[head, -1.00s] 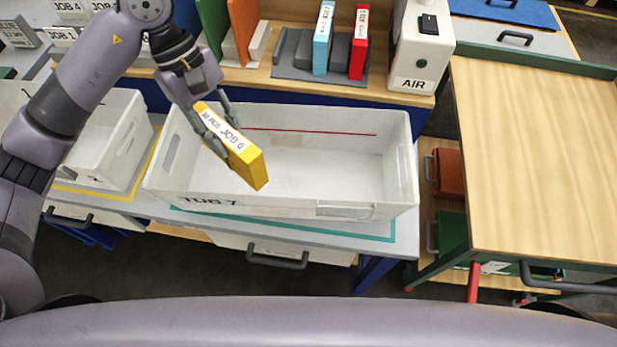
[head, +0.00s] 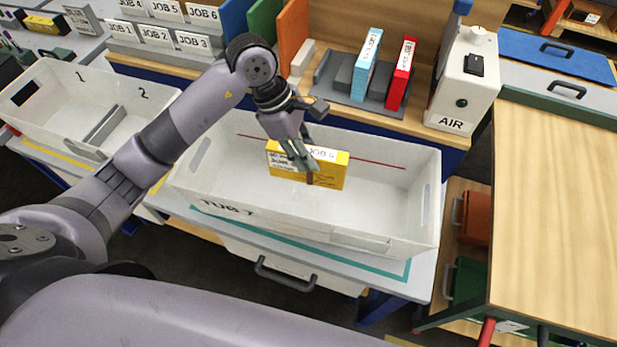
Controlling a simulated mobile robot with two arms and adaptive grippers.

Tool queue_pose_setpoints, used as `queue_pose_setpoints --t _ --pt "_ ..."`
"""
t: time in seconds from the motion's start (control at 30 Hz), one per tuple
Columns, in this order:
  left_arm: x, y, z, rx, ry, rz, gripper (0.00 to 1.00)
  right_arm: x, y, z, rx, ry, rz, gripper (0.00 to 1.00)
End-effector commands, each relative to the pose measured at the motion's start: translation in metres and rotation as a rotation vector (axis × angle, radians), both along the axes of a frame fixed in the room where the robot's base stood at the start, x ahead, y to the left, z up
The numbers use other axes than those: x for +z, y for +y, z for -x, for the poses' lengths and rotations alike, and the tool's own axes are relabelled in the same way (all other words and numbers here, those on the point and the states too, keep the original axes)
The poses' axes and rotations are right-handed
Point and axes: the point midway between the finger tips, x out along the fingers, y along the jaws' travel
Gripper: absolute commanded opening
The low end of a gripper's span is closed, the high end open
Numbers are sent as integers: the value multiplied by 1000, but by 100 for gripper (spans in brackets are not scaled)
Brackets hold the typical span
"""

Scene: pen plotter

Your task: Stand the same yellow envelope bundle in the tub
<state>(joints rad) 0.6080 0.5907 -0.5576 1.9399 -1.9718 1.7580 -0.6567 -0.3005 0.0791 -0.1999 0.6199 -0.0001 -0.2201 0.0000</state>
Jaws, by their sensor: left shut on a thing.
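The yellow envelope bundle (head: 333,172) has a white label strip along its top reading JOB and a digit I cannot read surely. My left gripper (head: 308,172) is shut on it, with the fingers across its near face. The bundle is upright, long side roughly level, inside the outline of the white tub (head: 300,228) marked TUB 7. I cannot tell whether its bottom edge touches the tub floor. The tub stands on a grey bench and holds nothing else that I see. My right gripper is not in view.
A second white tub (head: 50,127) with a divider stands at the left. Behind are a blue bundle (head: 366,66) and a red bundle (head: 401,74) on a grey rack, and an AIR box (head: 463,90). A bare wooden table (head: 555,200) is at the right.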

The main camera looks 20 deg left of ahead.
Motion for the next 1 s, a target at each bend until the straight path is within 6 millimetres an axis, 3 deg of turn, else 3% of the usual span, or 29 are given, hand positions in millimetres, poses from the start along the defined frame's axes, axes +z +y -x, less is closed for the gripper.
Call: queue_pose_setpoints --t 0.2,0.47,0.7,1.0 --pt "-47 0 1 0 3 0 0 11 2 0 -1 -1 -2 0" --pt "-67 -1 0 0 0 2 0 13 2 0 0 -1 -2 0" --pt "-101 -1 0 -1 2 2 0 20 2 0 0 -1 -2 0" --pt "-106 0 -1 -2 -3 0 0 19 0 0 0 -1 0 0"
